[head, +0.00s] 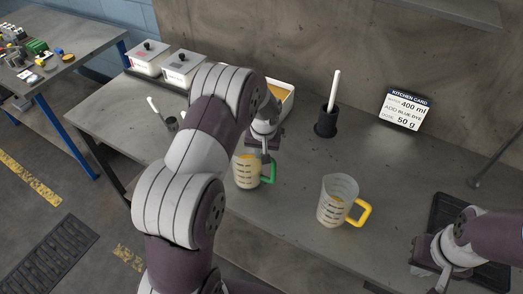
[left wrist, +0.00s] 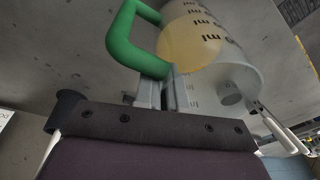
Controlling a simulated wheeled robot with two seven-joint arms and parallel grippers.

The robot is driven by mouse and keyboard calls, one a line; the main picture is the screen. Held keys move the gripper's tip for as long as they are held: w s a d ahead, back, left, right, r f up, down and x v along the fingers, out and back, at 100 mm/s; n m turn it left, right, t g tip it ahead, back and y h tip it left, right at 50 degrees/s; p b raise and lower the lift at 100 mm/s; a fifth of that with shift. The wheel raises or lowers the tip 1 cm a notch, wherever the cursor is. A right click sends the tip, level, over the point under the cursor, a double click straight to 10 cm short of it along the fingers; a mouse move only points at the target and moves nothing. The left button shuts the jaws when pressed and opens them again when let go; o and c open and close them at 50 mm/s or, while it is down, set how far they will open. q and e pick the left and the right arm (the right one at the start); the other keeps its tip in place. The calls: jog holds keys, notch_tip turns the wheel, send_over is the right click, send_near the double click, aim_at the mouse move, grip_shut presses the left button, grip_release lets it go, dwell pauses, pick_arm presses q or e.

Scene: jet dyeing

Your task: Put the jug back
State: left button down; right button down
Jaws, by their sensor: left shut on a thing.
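A clear measuring jug with a green handle (head: 246,175) is at the middle of the bench, with yellowish contents. In the left wrist view the green-handled jug (left wrist: 215,60) fills the upper middle. My left gripper (head: 265,154) is shut on this jug at its handle side; its fingers (left wrist: 168,92) meet at the lower end of the handle. I cannot tell whether the jug's base touches the bench. A second clear jug with a yellow handle (head: 338,200) stands upright to the right, with a little yellowish content. My right gripper (head: 438,280) is at the lower right, apart from both jugs; its fingers are hard to make out.
A kitchen card (head: 405,108) and a black holder with a white stick (head: 326,122) stand at the back. Two lidded white tubs (head: 183,68) and an open tray (head: 286,98) are at the back left. A dark mat (head: 440,213) lies at the right. Bench between is clear.

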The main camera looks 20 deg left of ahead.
pick_arm(q)
jog(key=shift+w+f, duration=0.2)
jog(key=shift+f, duration=0.6)
jog(key=c, duration=1.2)
grip_release()
jog(key=shift+s, duration=0.1)
